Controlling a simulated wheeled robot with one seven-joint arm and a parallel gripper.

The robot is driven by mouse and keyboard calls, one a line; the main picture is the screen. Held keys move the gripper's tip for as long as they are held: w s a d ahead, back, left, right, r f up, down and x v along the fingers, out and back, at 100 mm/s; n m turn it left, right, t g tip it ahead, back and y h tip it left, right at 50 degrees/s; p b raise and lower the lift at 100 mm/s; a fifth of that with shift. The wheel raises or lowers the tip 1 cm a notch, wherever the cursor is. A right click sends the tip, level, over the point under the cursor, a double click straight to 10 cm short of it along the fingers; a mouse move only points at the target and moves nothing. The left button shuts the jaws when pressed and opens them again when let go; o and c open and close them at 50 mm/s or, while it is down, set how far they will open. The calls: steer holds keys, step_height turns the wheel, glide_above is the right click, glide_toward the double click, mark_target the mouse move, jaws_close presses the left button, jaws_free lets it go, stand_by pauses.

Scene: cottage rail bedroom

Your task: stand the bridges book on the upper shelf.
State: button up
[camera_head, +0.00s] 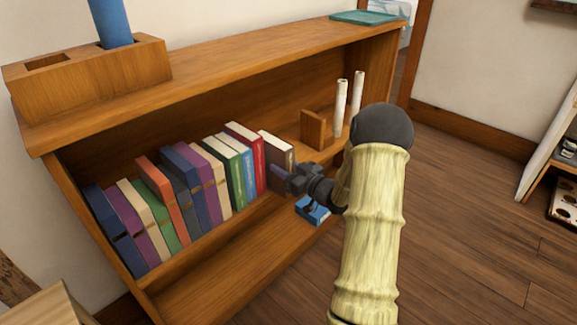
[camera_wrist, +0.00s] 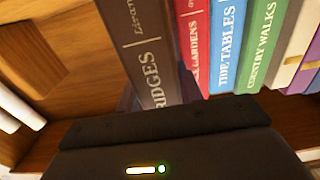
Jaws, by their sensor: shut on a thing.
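The bridges book (camera_head: 278,150) is dark brown and stands about upright at the right end of the book row on the upper shelf (camera_head: 237,212). Its spine faces out, and part of its title shows in the wrist view (camera_wrist: 150,62). My gripper (camera_head: 291,180) is shut on the lower part of this book, from the front of the shelf. The gripper body (camera_wrist: 165,145) hides the book's bottom edge, so I cannot tell whether it touches the shelf board. A red book (camera_head: 247,150) marked "Gardens" stands just left of it in the head view.
A wooden block (camera_head: 313,130) and two white rolls (camera_head: 341,108) stand farther right on the upper shelf, with a gap before them. A blue box (camera_head: 313,210) sits below my gripper. A wooden holder (camera_head: 90,75) and a teal tray (camera_head: 363,17) are on top.

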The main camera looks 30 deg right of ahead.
steer(key=shift+s+a, duration=0.1)
steer(key=shift+a, duration=0.2)
steer(key=shift+f, duration=0.25)
steer(key=o, duration=1.2)
steer(key=shift+c, duration=0.2)
steer(key=shift+o, duration=0.6)
steer(key=shift+f, duration=0.1)
steer(key=shift+s, duration=0.1)
steer(key=p+v, duration=0.4)
steer(key=v, duration=1.3)
steer(key=shift+s+d, duration=0.1)
steer(key=shift+s, duration=0.05)
